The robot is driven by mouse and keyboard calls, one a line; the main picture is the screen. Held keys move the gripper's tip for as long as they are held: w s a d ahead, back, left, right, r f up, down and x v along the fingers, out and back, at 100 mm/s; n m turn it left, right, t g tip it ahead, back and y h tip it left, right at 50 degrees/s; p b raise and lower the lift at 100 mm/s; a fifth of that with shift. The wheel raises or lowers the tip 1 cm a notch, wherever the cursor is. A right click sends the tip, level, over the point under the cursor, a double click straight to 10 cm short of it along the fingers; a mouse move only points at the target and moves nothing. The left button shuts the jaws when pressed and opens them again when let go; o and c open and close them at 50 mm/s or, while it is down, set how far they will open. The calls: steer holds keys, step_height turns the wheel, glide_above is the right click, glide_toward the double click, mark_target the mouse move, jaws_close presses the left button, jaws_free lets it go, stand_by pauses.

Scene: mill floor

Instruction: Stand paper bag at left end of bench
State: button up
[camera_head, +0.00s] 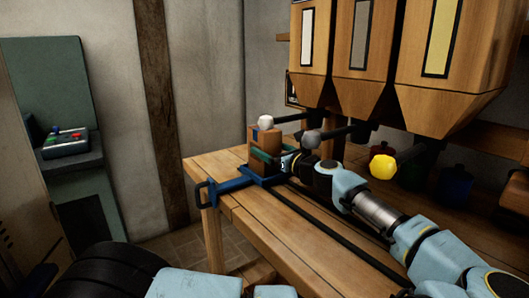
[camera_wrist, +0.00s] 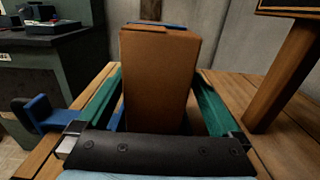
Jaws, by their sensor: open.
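The brown paper bag (camera_head: 264,138) stands upright at the left end of the wooden bench (camera_head: 232,213). In the wrist view the bag (camera_wrist: 158,85) fills the middle, with its folded top edge uppermost. My gripper (camera_head: 262,160) reaches in low over the bench from the right. Its green fingers (camera_wrist: 158,76) lie one on each side of the bag, open, with a visible gap at least on the right side. The bag's base is hidden behind the fingers and the dark palm.
A blue fitting (camera_head: 232,186) with a handle sits on the bench's left end, beside the bag. Wooden hoppers (camera_head: 360,45) hang above the bench. A control box (camera_head: 66,144) stands at left.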

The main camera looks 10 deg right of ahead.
steer(key=p+x, duration=0.1)
steer(key=x, duration=0.4)
steer(key=shift+a+p, duration=0.2)
steer(key=shift+p, duration=0.15)
steer(key=shift+w, duration=0.2)
steer(key=shift+c, duration=0.2)
jaws_close()
